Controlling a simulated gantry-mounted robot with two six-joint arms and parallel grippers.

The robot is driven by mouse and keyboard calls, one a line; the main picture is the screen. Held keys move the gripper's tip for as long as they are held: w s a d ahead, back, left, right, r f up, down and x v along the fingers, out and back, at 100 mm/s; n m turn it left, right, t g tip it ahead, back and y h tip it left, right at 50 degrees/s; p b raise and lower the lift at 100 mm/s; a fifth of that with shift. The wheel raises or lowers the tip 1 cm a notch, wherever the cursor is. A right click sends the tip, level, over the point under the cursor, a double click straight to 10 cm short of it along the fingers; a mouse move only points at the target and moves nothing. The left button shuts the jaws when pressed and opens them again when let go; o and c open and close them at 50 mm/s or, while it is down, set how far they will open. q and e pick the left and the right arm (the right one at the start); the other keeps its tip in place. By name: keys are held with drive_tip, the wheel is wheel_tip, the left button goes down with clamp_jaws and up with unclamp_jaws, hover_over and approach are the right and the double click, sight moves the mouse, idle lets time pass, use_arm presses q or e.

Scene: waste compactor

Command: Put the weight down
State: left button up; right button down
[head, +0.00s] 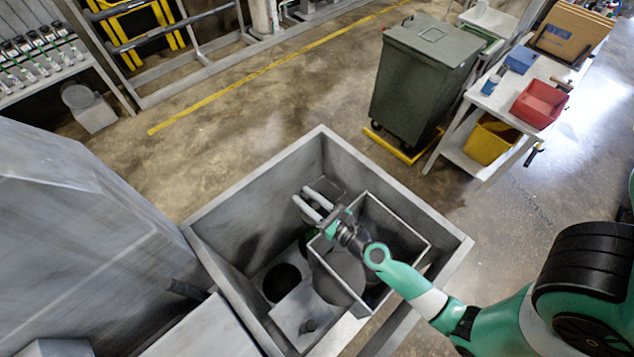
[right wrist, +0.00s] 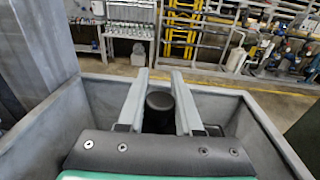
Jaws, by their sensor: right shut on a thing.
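My right gripper (head: 317,197) is over the large grey metal hopper, with its two pale fingers pointing to the upper left. In the right wrist view, the fingers (right wrist: 160,95) stand on either side of a dark cylindrical weight (right wrist: 160,116) with a rounded top. The gripper is shut on it. In the head view the weight is hard to make out around the fingers. The hopper (head: 250,172) has an inner open box (head: 395,222) on its right side, beneath my right wrist. My left gripper is not in view.
Inside the hopper, a dark round shape (head: 282,283) and a small knob (head: 309,325) show at lower left. A grey machine body (head: 90,240) stands at left. A wheeled bin (head: 420,85) and a bench with a red tray (head: 540,103) stand beyond.

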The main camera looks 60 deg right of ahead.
drive_tip(key=w+d+f+b, duration=0.1)
drive_tip(key=d+f+b, duration=0.1)
drive_tip(key=d+b, duration=0.1)
drive_tip(key=w+d+f+b, duration=0.1)
drive_tip(key=d+f+b, duration=0.2)
drive_tip(key=d, duration=0.2)
drive_tip(key=w+d+f+b, duration=0.1)
drive_tip(key=d+f+b, duration=0.2)
drive_tip(key=shift+w+d+f+b, duration=0.2)
drive_tip(key=shift+d+f+b, duration=0.05)
drive_tip(key=shift+d+b, duration=0.15)
drive_tip(key=shift+w+d+f, duration=0.15)
drive_tip(key=shift+d+f, duration=0.05)
drive_tip(key=shift+d, duration=0.15)
drive_tip(key=f+b, duration=0.3)
drive_tip(key=shift+w+d+f, duration=0.15)
drive_tip(key=shift+d+f, duration=0.1)
drive_tip(key=shift+d, duration=0.15)
drive_tip(key=shift+f, duration=0.3)
drive_tip(key=shift+r, duration=0.1)
